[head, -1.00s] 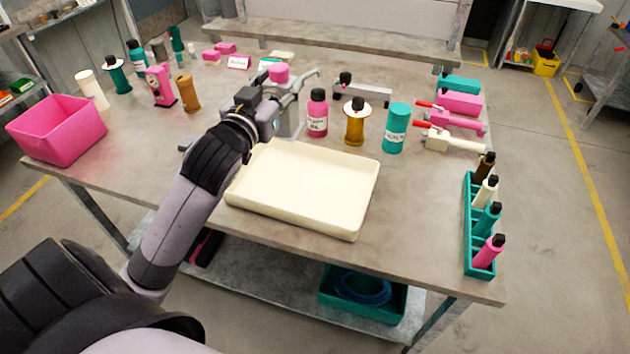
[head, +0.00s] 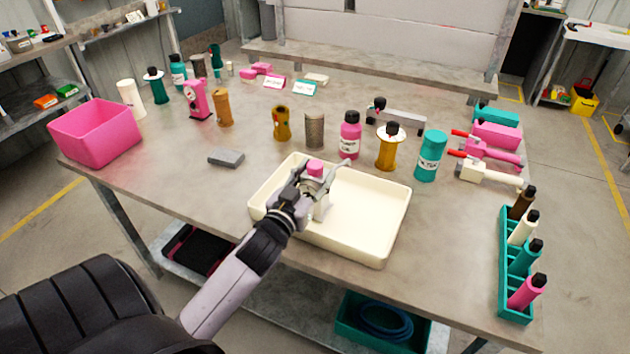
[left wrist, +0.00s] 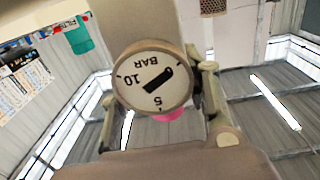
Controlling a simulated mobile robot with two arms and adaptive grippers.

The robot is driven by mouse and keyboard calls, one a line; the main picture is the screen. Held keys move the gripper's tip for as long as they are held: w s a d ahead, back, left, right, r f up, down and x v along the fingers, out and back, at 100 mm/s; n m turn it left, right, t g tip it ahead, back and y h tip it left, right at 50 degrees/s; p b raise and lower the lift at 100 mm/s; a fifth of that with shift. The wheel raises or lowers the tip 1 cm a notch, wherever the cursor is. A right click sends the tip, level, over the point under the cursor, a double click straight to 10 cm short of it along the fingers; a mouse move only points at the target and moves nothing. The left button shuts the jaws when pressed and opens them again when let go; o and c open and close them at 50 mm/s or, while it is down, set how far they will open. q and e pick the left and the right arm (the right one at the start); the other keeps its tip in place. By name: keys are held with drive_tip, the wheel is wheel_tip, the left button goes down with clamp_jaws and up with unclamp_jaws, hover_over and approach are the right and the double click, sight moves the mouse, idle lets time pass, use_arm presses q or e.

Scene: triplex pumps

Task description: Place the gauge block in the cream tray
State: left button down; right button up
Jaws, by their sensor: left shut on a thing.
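The gauge block (head: 322,207) is a pale block with a pink cap on top, upright in the head view. Its round dial (left wrist: 154,80), marked BAR, fills the middle of the left wrist view. My left gripper (head: 312,190) is shut on it, with a finger on each side. The block is over the left part of the cream tray (head: 374,255). I cannot tell whether it touches the tray floor. The gripper hides part of the block. The rest of the tray is empty. My right gripper is not in view.
A grey block (head: 226,158) lies left of the tray. Behind the tray stand a pink bottle (head: 350,136), an amber one (head: 388,149) and a teal canister (head: 430,157). A teal rack (head: 513,265) is at the right edge, a pink bin (head: 97,135) at the left.

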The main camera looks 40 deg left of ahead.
use_arm(q)
drive_tip(key=shift+f, duration=0.35)
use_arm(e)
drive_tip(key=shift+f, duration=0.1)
use_arm(q)
drive_tip(key=shift+f, duration=0.1)
drive_tip(key=c, duration=1.3)
unclamp_jaws()
drive_tip(key=shift+f, duration=0.15)
drive_tip(key=o, duration=0.4)
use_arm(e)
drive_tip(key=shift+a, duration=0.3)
